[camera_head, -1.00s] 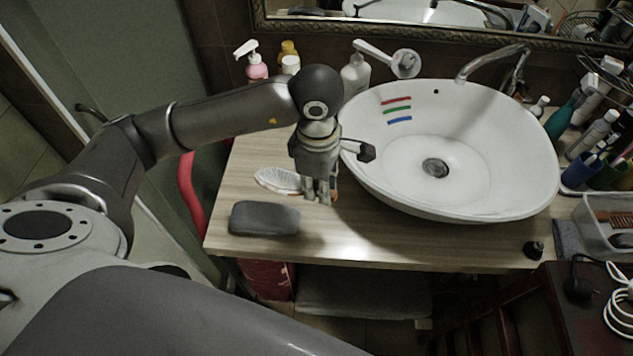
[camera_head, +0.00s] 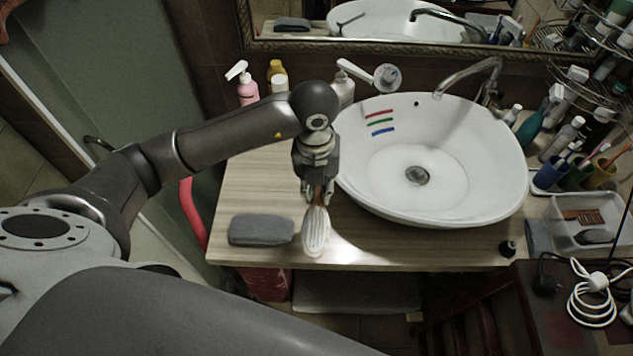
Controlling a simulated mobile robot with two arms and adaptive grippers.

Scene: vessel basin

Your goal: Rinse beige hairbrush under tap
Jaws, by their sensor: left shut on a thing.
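My left gripper (camera_head: 318,197) is shut on the hairbrush (camera_head: 316,231), holding it by the handle end. The brush's pale bristle head points down and toward the front edge of the counter. It appears raised above the wood, though the exact height is hard to tell. The white basin (camera_head: 365,205) stands just right of the gripper and is empty of objects, with a dark drain in its middle. The tap (camera_head: 468,75) arches over the basin's back right rim. No running water shows. My right gripper is not in view.
A grey sponge-like block (camera_head: 261,230) lies left of the brush on the wooden counter (camera_head: 243,184). Pump bottles (camera_head: 247,91) stand along the back. Bottles, cups (camera_head: 550,172) and a clear tray (camera_head: 560,239) crowd the right side.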

